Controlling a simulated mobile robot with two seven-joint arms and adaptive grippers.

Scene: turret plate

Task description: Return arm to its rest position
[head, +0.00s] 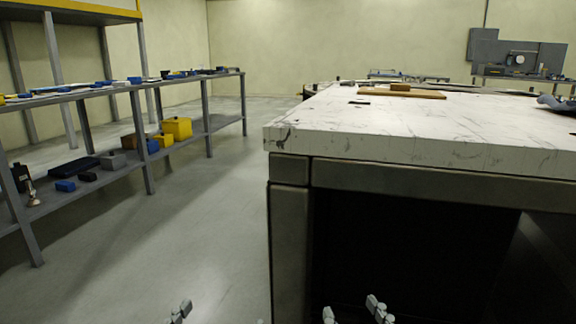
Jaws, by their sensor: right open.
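My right gripper (353,313) shows at the bottom edge, right of centre, in front of the dark open space under the workbench. Its two grey fingertips are apart, with nothing visible between them. A grey fingertip of my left gripper (180,312) shows at the bottom edge, over the grey floor. The rest of that gripper is cut off by the frame, so its opening cannot be judged. Both arms are out of view. The turret plate cannot be made out.
A workbench with a worn white top (400,125) stands at right, bearing a brown board (425,95). A grey shelf rack (205,120) at left holds blue and yellow items, including a yellow bin (178,128). The floor (205,220) between them is clear.

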